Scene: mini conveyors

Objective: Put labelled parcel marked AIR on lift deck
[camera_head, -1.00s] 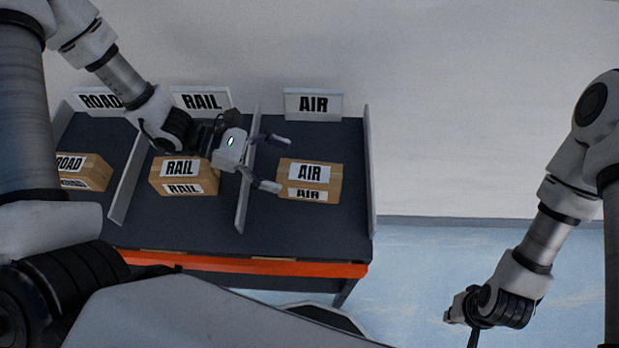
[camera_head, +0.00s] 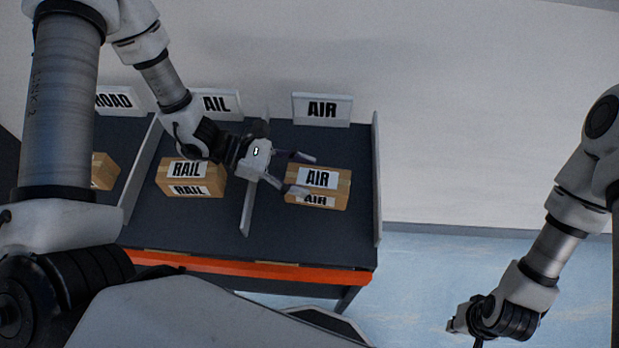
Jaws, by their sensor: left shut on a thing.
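The AIR parcel (camera_head: 335,199) is a brown box with white AIR labels on its top and front. It sits in the right lane of the dark sorting table (camera_head: 300,245), below the AIR sign (camera_head: 322,110). My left gripper (camera_head: 301,173) reaches in from the left over the lane divider, and its fingers are shut on the left end of this parcel. The far side of the grip is hard to see. My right gripper (camera_head: 464,319) is low at the right, apart from the table, mostly cut off or hidden. I cannot make out a lift deck.
The RAIL parcel (camera_head: 190,178) sits in the middle lane. A ROAD-lane parcel (camera_head: 104,171) is partly hidden behind my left arm. Upright dividers (camera_head: 246,212) separate the lanes, and a side wall (camera_head: 377,180) closes the right. Blue floor (camera_head: 430,270) is clear right of the table.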

